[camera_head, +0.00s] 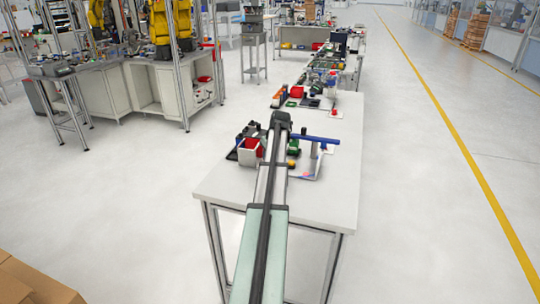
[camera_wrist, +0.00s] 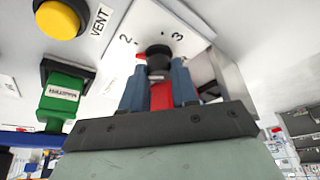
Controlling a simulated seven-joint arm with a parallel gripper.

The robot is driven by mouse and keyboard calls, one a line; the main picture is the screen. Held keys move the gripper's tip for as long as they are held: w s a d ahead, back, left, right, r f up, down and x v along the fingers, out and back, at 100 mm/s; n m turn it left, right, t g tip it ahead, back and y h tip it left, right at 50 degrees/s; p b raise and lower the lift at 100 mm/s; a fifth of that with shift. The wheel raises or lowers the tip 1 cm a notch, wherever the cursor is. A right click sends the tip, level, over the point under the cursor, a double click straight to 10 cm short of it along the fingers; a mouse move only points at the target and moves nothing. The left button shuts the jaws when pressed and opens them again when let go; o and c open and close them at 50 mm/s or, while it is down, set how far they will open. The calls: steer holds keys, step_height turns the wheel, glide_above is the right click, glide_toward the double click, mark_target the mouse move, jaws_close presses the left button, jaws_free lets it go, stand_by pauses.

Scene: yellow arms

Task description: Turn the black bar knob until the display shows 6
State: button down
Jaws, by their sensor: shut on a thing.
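In the wrist view the black knob (camera_wrist: 158,54) sits at the white dial plate (camera_wrist: 190,22), between the printed numbers 2 and 3. A small red mark shows at its left side. My gripper (camera_wrist: 158,84) has its two blue fingers close on either side of the knob and is shut on it. A red part shows between the fingers. The bar's full shape and angle are partly hidden by the fingers. In the head view my arm covers the knob, and my gripper end (camera_head: 281,121) is over the table. I cannot make out a display reading in either view.
In the wrist view a yellow button (camera_wrist: 58,20) beside a VENT label and a green labelled block (camera_wrist: 64,96) stand left of the dial. In the head view a blue bar (camera_head: 316,140) is right of my arm, and a white container (camera_head: 246,157) is left. The near tabletop (camera_head: 320,205) is clear.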

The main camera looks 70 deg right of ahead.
steer(key=m+g, duration=0.1)
steer(key=m, duration=0.2)
steer(key=m+g+h, duration=0.1)
steer(key=m, duration=0.2)
steer(key=shift+w+a, duration=0.1)
steer(key=shift+w, duration=0.05)
steer(key=shift+m, duration=0.3)
steer(key=c, duration=0.9)
jaws_free()
steer(key=shift+o, duration=0.2)
steer(key=v, duration=1.3)
steer(key=shift+a+r, duration=0.35)
steer(key=shift+w+a+f, duration=0.1)
steer(key=shift+w, duration=0.1)
